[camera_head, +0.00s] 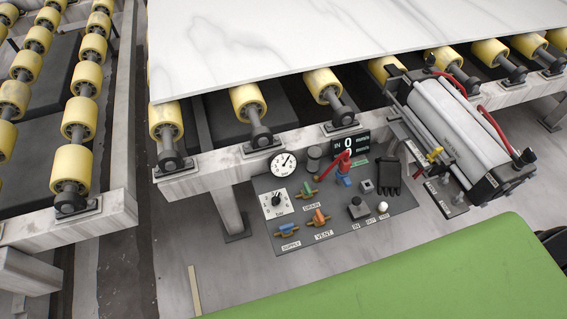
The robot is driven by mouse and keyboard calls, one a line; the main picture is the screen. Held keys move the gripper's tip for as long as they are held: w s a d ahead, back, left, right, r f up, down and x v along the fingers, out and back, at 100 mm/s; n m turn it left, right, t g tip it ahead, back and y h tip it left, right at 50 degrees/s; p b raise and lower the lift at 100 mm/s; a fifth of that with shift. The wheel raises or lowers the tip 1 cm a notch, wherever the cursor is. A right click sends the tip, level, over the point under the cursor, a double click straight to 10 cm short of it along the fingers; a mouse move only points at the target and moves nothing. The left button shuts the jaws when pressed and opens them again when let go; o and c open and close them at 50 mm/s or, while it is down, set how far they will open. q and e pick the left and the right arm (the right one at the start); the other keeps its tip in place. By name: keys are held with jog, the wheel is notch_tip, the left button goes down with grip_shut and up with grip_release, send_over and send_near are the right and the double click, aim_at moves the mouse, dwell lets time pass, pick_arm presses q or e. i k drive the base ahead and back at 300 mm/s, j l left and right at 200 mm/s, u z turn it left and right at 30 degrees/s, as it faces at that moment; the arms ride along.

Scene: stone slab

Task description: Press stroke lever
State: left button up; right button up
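A dark control panel (345,222) sits below the front edge of the roller frame. A short black knob-topped control (357,207) stands on it by small labels that seem to read IN and OUT; I cannot read a stroke label on any control. A white round knob (382,207) is to its right. Coloured valve handles are on the left: green (306,190) by DRAIN, orange (319,216) by VENT, blue (288,227) by SUPPLY. Neither gripper is recognisable in view.
A white veined slab (330,35) lies on yellow rollers (247,98). A silver cylinder with red hoses (452,130) is mounted right of the panel. A black glove-like object (388,177) is at the panel's right. A green flat surface (430,280) fills the lower right.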

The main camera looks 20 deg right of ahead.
aim_at(356, 201)
jog(key=z, duration=1.3)
